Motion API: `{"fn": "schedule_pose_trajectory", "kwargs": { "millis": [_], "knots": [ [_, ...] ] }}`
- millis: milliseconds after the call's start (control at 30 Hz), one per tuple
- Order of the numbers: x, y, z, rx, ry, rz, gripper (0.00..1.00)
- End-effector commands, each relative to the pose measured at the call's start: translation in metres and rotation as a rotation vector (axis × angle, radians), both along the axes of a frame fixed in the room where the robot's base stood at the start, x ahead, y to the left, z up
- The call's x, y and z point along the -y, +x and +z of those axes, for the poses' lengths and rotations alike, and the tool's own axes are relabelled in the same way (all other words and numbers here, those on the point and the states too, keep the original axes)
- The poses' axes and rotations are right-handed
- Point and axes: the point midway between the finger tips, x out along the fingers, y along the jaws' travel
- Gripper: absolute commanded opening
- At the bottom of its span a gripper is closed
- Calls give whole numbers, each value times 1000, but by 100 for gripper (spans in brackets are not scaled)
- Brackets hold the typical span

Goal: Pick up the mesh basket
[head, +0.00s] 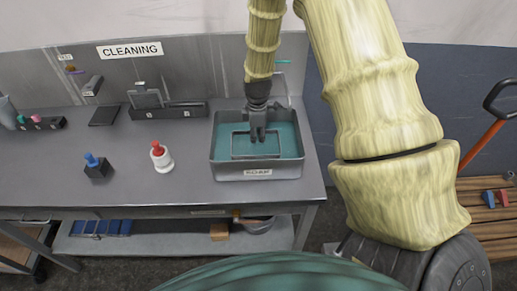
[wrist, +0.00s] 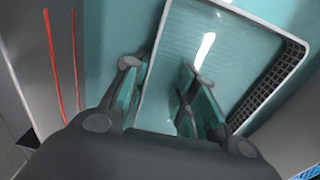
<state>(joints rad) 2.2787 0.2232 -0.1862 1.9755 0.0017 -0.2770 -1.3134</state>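The mesh basket (head: 234,146) sits in the teal liquid of the grey tub (head: 257,173) labelled SOAK, with its rectangular rim showing in the head view. In the wrist view the basket (wrist: 283,71) has a pale rim and a dark mesh side at the right. My gripper (head: 258,138) points down over the basket. In the wrist view my gripper (wrist: 162,80) is open, with fingers apart on either side of the left rim. One finger is outside the rim and the other is over the inside. Contact with the rim cannot be told.
The tub stands at the right end of a grey bench (head: 190,183) marked CLEANING. A white bottle with a red cap (head: 161,157) and a blue-topped item (head: 96,165) stand to its left. A wooden slatted surface (head: 490,200) is at the far right.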

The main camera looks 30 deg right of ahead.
Motion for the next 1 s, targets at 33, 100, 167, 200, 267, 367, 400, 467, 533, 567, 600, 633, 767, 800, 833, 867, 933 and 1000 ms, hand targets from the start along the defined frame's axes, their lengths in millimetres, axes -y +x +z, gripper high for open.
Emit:
{"fn": "schedule_pose_trajectory", "kwargs": {
  "millis": [33, 100, 167, 200, 267, 367, 400, 467, 533, 567, 600, 633, 767, 800, 833, 867, 933, 1000],
  "knots": [
    [0, 2, -3, -3, -1, 1, 28],
    [0, 3, -5, -5, 0, 0, 28],
    [1, 4, -5, -5, 0, -1, 28],
    [1, 4, -6, -5, 0, -2, 28],
    [2, 3, -5, -5, 0, -3, 28],
    [2, 2, -5, -4, -1, -3, 11],
    [2, 2, -5, -5, 0, -3, 4],
    [2, 3, -5, -5, 0, -2, 0],
    [1, 4, -5, -6, 0, -1, 0],
    [1, 4, -5, -6, 0, -1, 0],
    [1, 4, -5, -5, 0, -1, 0],
    [1, 4, -5, -5, 0, -1, 0],
    [1, 4, -6, -6, 0, -2, 0],
    [2, 4, -6, -6, 0, -2, 0],
    [2, 3, -5, -6, 0, -2, 0],
    [2, 3, -5, -6, 0, -2, 0],
    [2, 4, -3, -5, 0, -2, 0],
    [1, 4, 1, -5, 0, -1, 0]
  ]
}}
